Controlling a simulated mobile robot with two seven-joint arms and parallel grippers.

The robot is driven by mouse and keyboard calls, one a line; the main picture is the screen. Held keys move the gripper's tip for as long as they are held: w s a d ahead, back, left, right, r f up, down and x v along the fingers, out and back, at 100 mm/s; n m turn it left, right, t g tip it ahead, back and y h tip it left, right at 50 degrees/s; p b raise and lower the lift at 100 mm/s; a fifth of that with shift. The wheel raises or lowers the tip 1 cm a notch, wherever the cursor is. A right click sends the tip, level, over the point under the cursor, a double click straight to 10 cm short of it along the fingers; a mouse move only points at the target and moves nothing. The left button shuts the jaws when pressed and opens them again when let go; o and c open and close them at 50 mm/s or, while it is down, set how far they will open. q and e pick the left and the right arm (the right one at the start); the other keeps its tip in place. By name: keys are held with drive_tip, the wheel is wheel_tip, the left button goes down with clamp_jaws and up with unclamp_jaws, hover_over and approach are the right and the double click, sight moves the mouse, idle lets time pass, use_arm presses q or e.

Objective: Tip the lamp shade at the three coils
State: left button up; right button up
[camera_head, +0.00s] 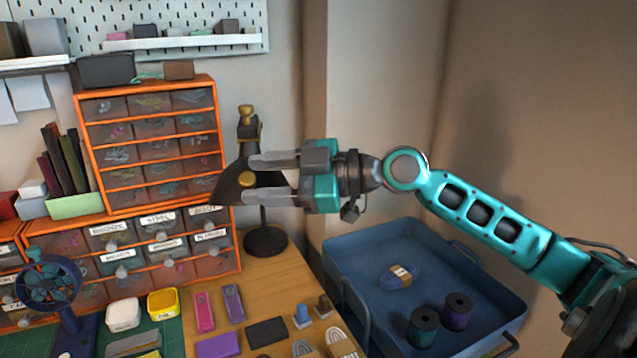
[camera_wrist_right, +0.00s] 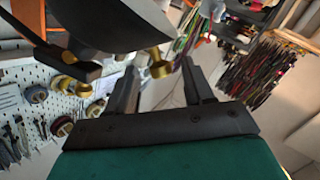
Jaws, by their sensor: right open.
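The desk lamp has a dark shade (camera_head: 230,187) with a brass knob (camera_head: 247,180), on a stand with a round black base (camera_head: 265,242). My right gripper (camera_head: 249,178) is open, its two fingers pointing left at the shade, one above and one below the knob. In the right wrist view the shade (camera_wrist_right: 120,22) fills the top and the knob (camera_wrist_right: 159,66) shows between and just beyond the fingertips (camera_wrist_right: 160,78); I cannot tell whether they touch. Looped pale cord coils (camera_head: 341,342) lie at the table's front edge, partly cut off. My left gripper is not in view.
A blue tray cart (camera_head: 345,251) on the right holds a blue cord bundle (camera_head: 399,276), a green spool (camera_head: 422,327) and a purple spool (camera_head: 457,311). Orange drawer cabinets (camera_head: 146,83) stand behind left of the lamp. Pink and purple items (camera_head: 204,312) and a small fan (camera_head: 48,285) occupy the table.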

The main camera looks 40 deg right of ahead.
drive_tip(key=b+v, duration=0.2)
drive_tip(key=v, duration=0.6)
drive_tip(key=shift+s+d, duration=0.2)
drive_tip(key=shift+s, duration=0.05)
idle(0.4)
